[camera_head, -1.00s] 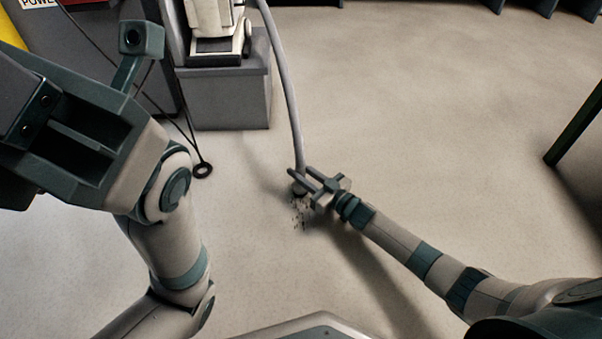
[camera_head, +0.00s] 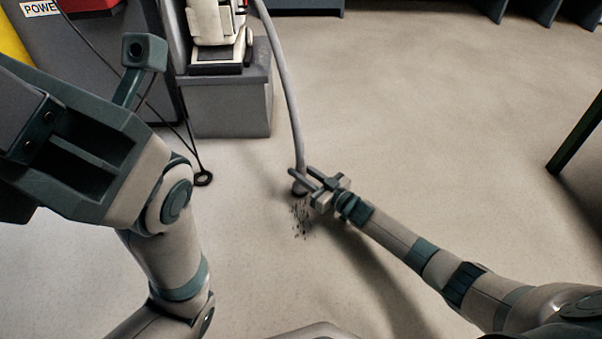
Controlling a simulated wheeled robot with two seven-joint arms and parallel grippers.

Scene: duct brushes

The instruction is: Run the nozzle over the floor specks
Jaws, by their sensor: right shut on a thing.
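A grey hose (camera_head: 284,90) hangs down from the machine, and its dark nozzle end (camera_head: 299,189) is at or just above the floor. My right gripper (camera_head: 305,178) is shut on the nozzle. A patch of small dark specks (camera_head: 301,219) lies on the floor just below the nozzle in the picture, beside the gripper. The nozzle's contact with the floor is hard to make out. My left gripper (camera_head: 90,120) is large and close at the upper left, away from the hose; its jaw state is unclear.
A cream machine (camera_head: 213,35) stands on a grey box (camera_head: 228,105) at the back. A thin black cable ends in a ring (camera_head: 203,179) on the floor left of the specks. A dark green leg (camera_head: 578,135) stands at the right. The floor between is clear.

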